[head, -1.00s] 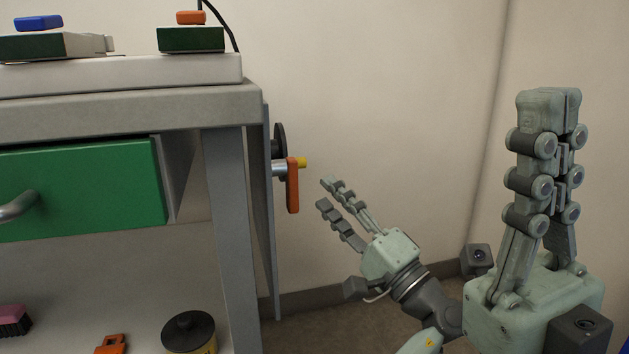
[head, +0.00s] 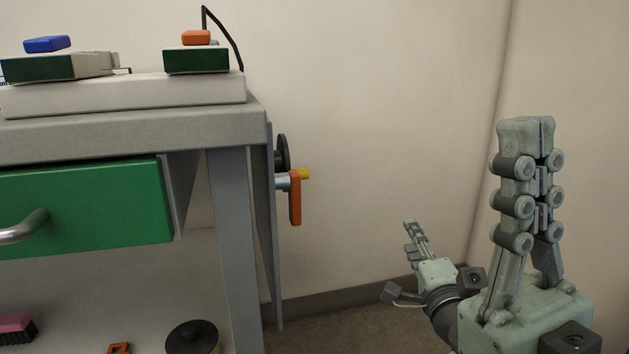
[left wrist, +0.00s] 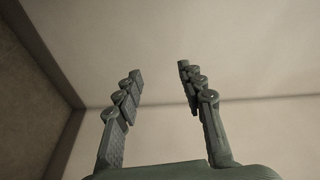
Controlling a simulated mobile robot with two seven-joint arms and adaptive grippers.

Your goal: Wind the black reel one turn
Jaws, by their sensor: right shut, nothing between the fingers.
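The black reel (head: 282,152) is a dark disc on the right side of the cart, seen nearly edge-on. An orange crank arm (head: 295,202) hangs down beside it on a silver shaft (head: 283,182), with a yellow knob (head: 304,174) near its top. My left gripper (head: 410,238) is to the right of the crank and lower, apart from it. In the left wrist view its fingers (left wrist: 160,78) stand wide apart with nothing between them. My right gripper (head: 527,124) is large at the right, pointing up, shut and empty.
The cart has a grey top (head: 130,132) and a green drawer (head: 90,206). A dark round-topped can (head: 193,336) and a pink brush (head: 14,326) are on its lower shelf. The wall (head: 390,100) is behind. The space between the crank and my left gripper is clear.

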